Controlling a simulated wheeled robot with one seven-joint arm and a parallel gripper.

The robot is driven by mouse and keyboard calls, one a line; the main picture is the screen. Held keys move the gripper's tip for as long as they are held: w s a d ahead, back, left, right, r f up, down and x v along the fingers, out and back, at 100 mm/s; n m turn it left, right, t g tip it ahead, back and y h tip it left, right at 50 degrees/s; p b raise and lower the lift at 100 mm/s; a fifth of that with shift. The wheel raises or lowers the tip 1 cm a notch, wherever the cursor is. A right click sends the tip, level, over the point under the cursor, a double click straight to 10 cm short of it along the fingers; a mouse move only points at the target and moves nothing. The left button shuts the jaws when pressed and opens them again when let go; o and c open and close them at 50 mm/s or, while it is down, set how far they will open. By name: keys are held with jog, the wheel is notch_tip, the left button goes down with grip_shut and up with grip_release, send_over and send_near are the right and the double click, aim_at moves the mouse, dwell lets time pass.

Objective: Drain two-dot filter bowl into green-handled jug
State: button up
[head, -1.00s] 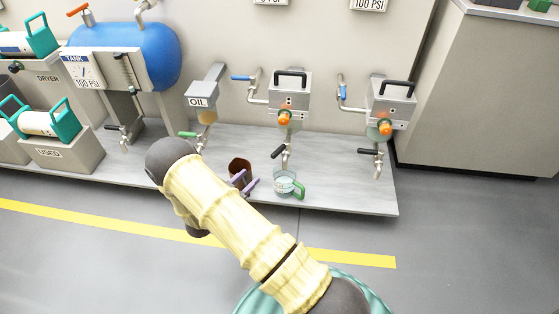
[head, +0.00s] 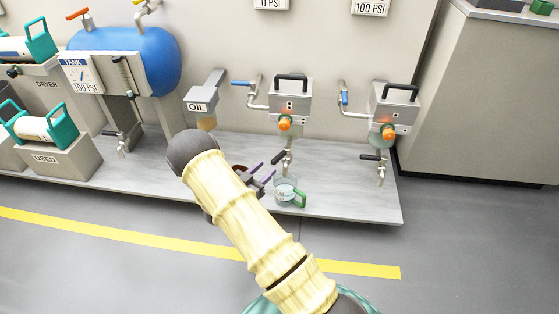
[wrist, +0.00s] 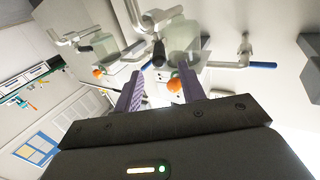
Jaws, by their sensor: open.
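Two filter units hang on the wall in the head view, the middle one (head: 290,93) and the right one (head: 394,103). Each has small marks on its face, too small to count surely, an orange knob and a black-levered drain below. The clear green-handled jug (head: 286,191) stands upright on the grey shelf beneath the middle unit's drain (head: 288,160). My gripper (head: 265,173) is open and empty, just left of the jug and drain. In the wrist view its purple fingers (wrist: 160,86) point toward a filter bowl (wrist: 183,40) and a black lever (wrist: 158,53), apart from both.
A brown container (head: 240,169) is mostly hidden behind my gripper. The oil unit (head: 201,105) and blue tank (head: 135,58) are to the left. Blue-handled valves (head: 242,83) stick out beside the filters. The shelf (head: 340,190) is bare right of the jug.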

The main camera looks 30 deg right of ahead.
jog(key=b, duration=0.4)
send_near(289, 148)
jog(key=x, duration=0.2)
jog(key=f+x, duration=0.1)
jog(key=x, duration=0.2)
jog(key=shift+w+a, duration=0.15)
jog(key=shift+w, duration=0.05)
jog(key=shift+w+d+r, duration=0.15)
jog(key=shift+d, duration=0.15)
grip_shut()
